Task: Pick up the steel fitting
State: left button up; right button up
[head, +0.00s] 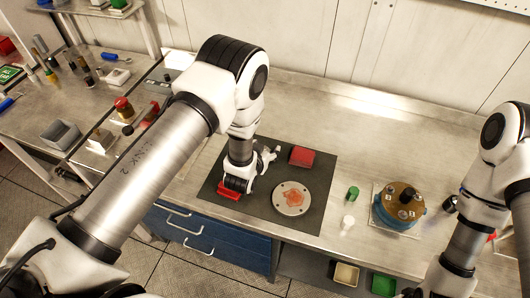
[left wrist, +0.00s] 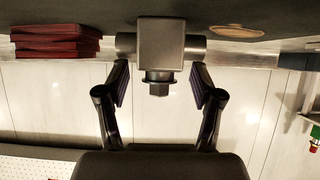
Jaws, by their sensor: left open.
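The steel fitting (left wrist: 160,48) is a grey block on a horizontal cylinder with a dark hex end. In the left wrist view, which looks upside down, it rests on the dark mat (head: 323,177). My left gripper (left wrist: 160,80) is open. Its two fingers are either side of the hex end, with a visible gap on each side. In the head view my left gripper (head: 266,158) is low over the mat, and I cannot clearly separate the fitting from it. My right arm shows at the right; its gripper is not visible.
A red stack (head: 302,156) and a round plate (head: 292,199) with an orange centre are on the mat. A red piece (head: 229,191) lies close under my left wrist. A green piece (head: 352,193), a white piece (head: 347,223) and a brass-topped blue unit (head: 400,205) stand to the right.

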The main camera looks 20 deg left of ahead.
pick_arm(q)
jog(key=shift+s+r, duration=0.25)
jog(key=shift+s, duration=0.1)
grip_shut()
jog(key=shift+w, duration=0.1)
